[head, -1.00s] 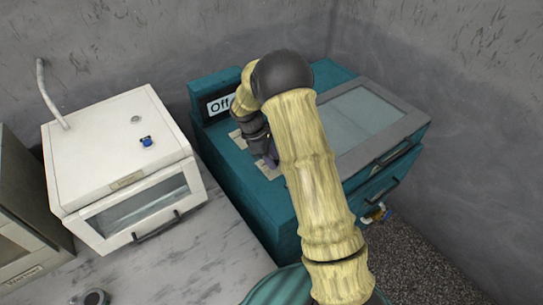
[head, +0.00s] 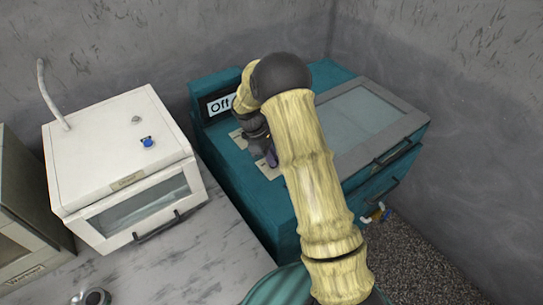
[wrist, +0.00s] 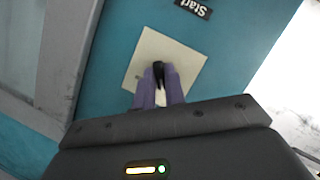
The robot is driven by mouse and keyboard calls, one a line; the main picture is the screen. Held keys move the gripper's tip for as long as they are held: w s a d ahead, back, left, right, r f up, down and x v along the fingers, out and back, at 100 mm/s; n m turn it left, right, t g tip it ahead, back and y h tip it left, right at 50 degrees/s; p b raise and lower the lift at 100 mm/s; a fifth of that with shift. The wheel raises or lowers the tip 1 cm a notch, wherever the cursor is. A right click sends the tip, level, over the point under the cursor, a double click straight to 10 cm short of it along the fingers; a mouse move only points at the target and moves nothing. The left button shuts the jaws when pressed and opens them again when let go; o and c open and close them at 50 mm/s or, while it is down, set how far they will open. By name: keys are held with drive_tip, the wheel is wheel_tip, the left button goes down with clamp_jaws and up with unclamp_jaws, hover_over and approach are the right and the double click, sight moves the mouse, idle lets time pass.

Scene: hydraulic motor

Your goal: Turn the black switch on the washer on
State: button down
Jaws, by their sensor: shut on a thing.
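The washer (head: 228,172) is the teal machine with a grey-framed glass lid, and its display (head: 219,105) reads "Off". In the wrist view, the black switch (wrist: 158,68) stands on a cream plate (wrist: 180,52) on the teal top. My gripper (wrist: 159,82) has its two purple fingers closed around the switch, one on each side. In the head view my gripper (head: 271,158) is low over the washer's left top panel, and my arm hides the switch there.
A "Start" label (wrist: 193,8) lies beyond the plate. A white box-shaped appliance (head: 118,145) with a blue knob stands left of the washer on a marble counter (head: 190,260). Grey walls close in behind and to the right.

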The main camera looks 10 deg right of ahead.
drive_tip(key=m+g+y+p, duration=0.1)
drive_tip(key=m, duration=0.4)
drive_tip(key=shift+w+d, duration=0.1)
drive_tip(key=shift+w, duration=0.05)
drive_tip(key=m+g+y, duration=0.1)
drive_tip(key=m, duration=0.2)
drive_tip(key=shift+d+m+y+p, duration=0.1)
drive_tip(key=shift+m+y+p, duration=0.2)
drive_tip(key=shift+m+y, duration=0.1)
drive_tip(key=m+y, duration=0.1)
drive_tip(key=m, duration=0.2)
drive_tip(key=shift+d, duration=0.1)
drive_tip(key=m+y, duration=0.2)
drive_tip(key=m, duration=0.2)
drive_tip(key=shift+m, duration=0.3)
drive_tip(key=c, duration=1.5)
unclamp_jaws()
drive_tip(key=shift+d, duration=0.1)
drive_tip(key=shift+o, duration=0.2)
